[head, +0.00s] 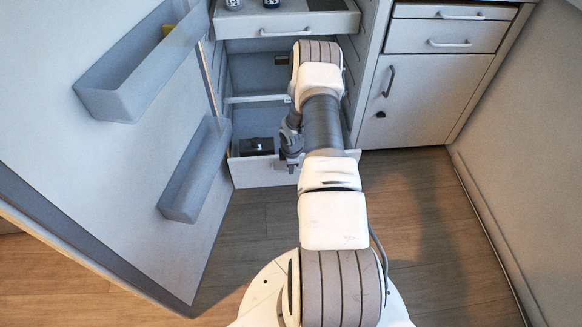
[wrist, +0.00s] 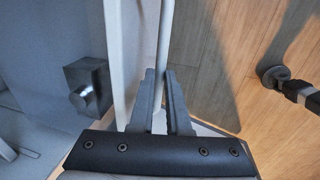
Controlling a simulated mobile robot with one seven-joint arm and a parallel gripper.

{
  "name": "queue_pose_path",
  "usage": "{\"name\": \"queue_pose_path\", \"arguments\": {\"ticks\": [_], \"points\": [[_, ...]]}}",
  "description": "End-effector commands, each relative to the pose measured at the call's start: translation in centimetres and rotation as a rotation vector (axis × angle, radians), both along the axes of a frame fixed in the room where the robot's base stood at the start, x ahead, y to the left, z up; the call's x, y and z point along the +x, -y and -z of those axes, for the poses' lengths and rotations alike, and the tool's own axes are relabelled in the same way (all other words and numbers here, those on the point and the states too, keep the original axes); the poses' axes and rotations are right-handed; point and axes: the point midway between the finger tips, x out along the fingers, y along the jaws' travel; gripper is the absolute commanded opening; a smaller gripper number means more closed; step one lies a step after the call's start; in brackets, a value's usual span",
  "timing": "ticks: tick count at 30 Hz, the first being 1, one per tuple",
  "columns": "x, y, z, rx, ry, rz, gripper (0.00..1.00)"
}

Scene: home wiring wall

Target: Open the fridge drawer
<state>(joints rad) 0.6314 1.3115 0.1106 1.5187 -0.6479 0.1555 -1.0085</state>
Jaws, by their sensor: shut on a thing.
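The lower fridge drawer (head: 255,174) stands out from the open fridge, low behind my arm. Its pale front shows to the left of my gripper (head: 291,166), and my arm hides its right part. In the wrist view, the edge of the drawer front (wrist: 120,55) runs beside my gripper (wrist: 160,76). The fingers are shut on the thin, pale drawer handle (wrist: 165,38), which runs between their tips. A dark box (head: 257,146) lies in the drawer; it also shows with a round knob in the wrist view (wrist: 88,88).
The open fridge door (head: 110,190) with two bins (head: 135,80) (head: 190,178) stands at left. An upper drawer (head: 285,22) holding small items sits above. A cabinet (head: 425,100) stands at right. Wooden floor (head: 430,200) is clear in front of it.

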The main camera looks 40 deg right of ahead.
Motion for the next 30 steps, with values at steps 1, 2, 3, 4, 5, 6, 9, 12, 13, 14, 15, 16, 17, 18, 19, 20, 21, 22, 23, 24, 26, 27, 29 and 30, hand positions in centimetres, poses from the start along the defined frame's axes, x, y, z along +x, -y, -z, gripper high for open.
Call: {"name": "queue_pose_path", "arguments": {"ticks": [1,2,3,4,5,6,9,12,13,14,15,16,17,18,19,20,21,22,23,24,26,27,29,30], "points": [[-0.1,0.0,0.0,0.0,-0.001,0.0,0.0],[-0.1,0.0,0.0,0.0,-0.001,0.0,0.0],[-0.1,0.0,0.0,0.0,-0.001,0.0,0.0],[-0.1,0.0,0.0,0.0,-0.001,0.0,0.0],[-0.1,0.0,0.0,0.0,-0.001,0.0,0.0],[-0.1,0.0,0.0,0.0,-0.001,0.0,0.0],[0.0,0.0,0.0,0.0,-0.001,0.0,0.0],[0.0,0.0,0.0,0.0,-0.001,0.0,0.0],[0.0,0.0,0.0,0.0,-0.001,0.0,0.17],[0.0,0.0,0.0,0.0,-0.001,0.0,0.22],[0.0,0.0,0.0,0.0,-0.001,0.0,0.29],[0.0,0.0,0.0,-0.001,-0.001,0.0,0.34],[0.0,0.0,0.0,-0.001,-0.001,0.0,0.4],[0.0,0.0,0.0,0.0,0.0,0.0,0.45],[0.0,0.0,0.0,0.0,0.0,0.0,0.45],[0.0,0.0,0.0,0.0,0.0,0.0,0.45],[0.0,0.0,0.0,0.0,0.0,0.0,0.45],[0.0,0.0,0.0,0.0,0.0,0.0,0.45],[0.0,0.0,0.0,0.0,0.0,0.0,0.45],[0.0,0.0,0.0,0.0,0.0,0.0,0.45],[0.0,0.0,-0.1,0.0,0.0,0.0,0.45],[0.0,0.0,-0.2,0.0,0.0,0.0,0.45],[0.0,0.0,-0.6,-0.001,0.001,0.0,0.45],[-0.1,0.0,-1.1,-0.001,0.001,0.0,0.45]]}}
